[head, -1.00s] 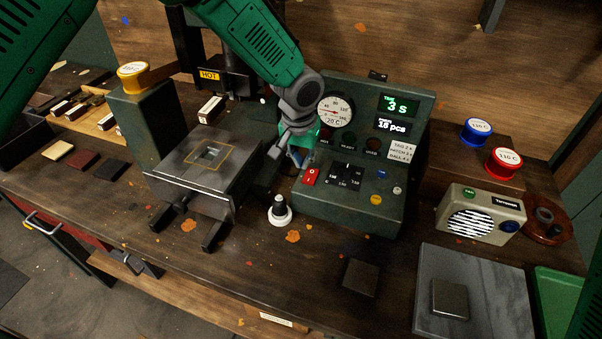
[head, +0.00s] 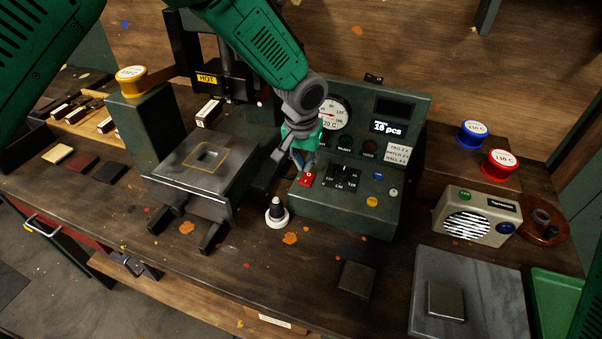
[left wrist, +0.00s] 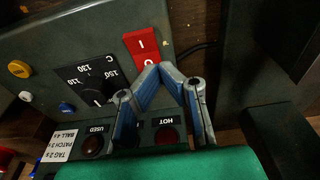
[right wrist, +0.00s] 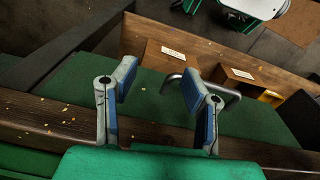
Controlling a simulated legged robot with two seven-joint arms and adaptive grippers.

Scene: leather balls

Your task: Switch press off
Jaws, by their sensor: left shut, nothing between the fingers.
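The red rocker switch (head: 305,180), marked I and O, sits at the front left of the dark green control box (head: 345,212). It also shows in the left wrist view (left wrist: 143,46). My left gripper (head: 303,168) is shut and empty, its fingertips at the switch's O end; I cannot tell whether they touch. The timer display (head: 393,107) is dark, while the pieces display (head: 388,128) is lit. The press (head: 207,80) with a yellow HOT label stands left of the box, its plate (head: 170,165) in front. My right gripper (right wrist: 158,85) is open and empty.
Wooden front-edge bench space is mostly clear.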

